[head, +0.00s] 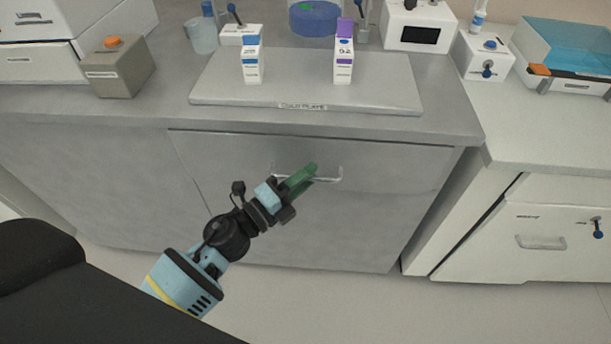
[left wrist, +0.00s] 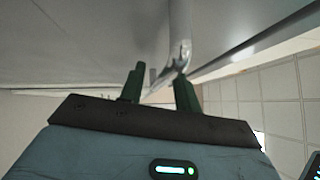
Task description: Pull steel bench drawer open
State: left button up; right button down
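The steel bench drawer (head: 400,168) is a grey front under the bench top, and it looks shut. Its thin metal handle (head: 331,179) runs across the middle of the front and also shows in the left wrist view (left wrist: 181,50). My left gripper (head: 305,175) reaches up from the lower left, its green fingers at the handle and hiding part of it. In the left wrist view its fingers (left wrist: 160,85) are apart, with part of the handle showing at and behind the gap. I cannot tell whether they touch it. My right gripper is not in view.
A cold plate (head: 300,92) with two small cartons (head: 252,62) (head: 343,62) lies on the bench top (head: 440,120). A grey box (head: 118,70) stands to its left. A white cabinet (head: 540,225) with its own handle stands at right. The floor (head: 340,300) before the drawer looks clear.

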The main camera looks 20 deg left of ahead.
pick_arm(q)
jog(key=shift+w, duration=0.1)
grip_shut()
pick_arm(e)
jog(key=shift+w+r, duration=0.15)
